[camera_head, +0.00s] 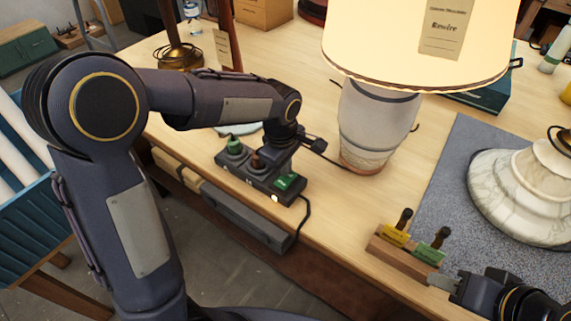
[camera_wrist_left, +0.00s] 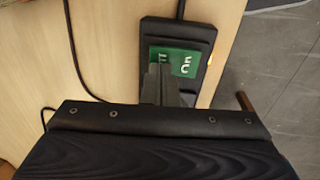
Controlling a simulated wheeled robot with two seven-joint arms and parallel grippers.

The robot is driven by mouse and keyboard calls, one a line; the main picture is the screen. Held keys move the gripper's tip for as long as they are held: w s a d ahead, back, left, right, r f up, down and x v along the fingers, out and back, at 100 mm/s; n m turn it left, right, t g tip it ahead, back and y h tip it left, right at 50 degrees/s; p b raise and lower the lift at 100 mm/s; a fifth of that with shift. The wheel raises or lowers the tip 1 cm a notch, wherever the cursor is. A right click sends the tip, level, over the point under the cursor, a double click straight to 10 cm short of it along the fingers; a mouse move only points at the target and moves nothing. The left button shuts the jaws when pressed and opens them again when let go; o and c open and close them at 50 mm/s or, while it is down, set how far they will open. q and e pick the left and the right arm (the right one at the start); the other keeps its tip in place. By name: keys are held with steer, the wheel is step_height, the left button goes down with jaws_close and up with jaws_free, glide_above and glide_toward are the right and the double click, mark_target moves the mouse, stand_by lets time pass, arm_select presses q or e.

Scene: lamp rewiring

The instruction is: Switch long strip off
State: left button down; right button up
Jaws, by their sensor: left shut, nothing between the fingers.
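A dark power strip (camera_head: 262,180) lies along the table's front edge, with a green plug (camera_head: 235,147) and a brown plug (camera_head: 257,160) in it. Its green rocker switch (camera_head: 286,181) is at the near right end. In the left wrist view the strip (camera_wrist_left: 207,35) shows the switch (camera_wrist_left: 187,63) with upside-down white lettering that looks like "ON". My left gripper (camera_head: 268,160) is over the strip. Its shut fingers (camera_wrist_left: 163,80) overlap one side of the switch in the left wrist view; contact cannot be told. My right gripper (camera_head: 442,282) is at lower right, beside a wooden block; its fingers are unclear.
A lamp (camera_head: 372,125) with a cream shade stands right of the strip. The wooden block (camera_head: 400,252) holds yellow- and green-tagged dark-handled pieces. A marble lamp base (camera_head: 520,195) rests on a grey mat (camera_head: 440,185). A cable (camera_head: 304,215) hangs off the table edge.

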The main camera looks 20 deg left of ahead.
arm_select(q)
steer(key=shift+f, duration=0.1)
steer(key=shift+w+f+b, duration=0.1)
steer(key=shift+f+b, duration=0.25)
steer(key=shift+r, duration=0.2)
steer(key=shift+s, duration=0.2)
steer(key=shift+s, duration=0.25)
steer(key=shift+s+a+r, duration=0.1)
steer(key=shift+s+a, duration=0.15)
steer(key=shift+s, duration=0.15)
steer(key=shift+w, duration=0.1)
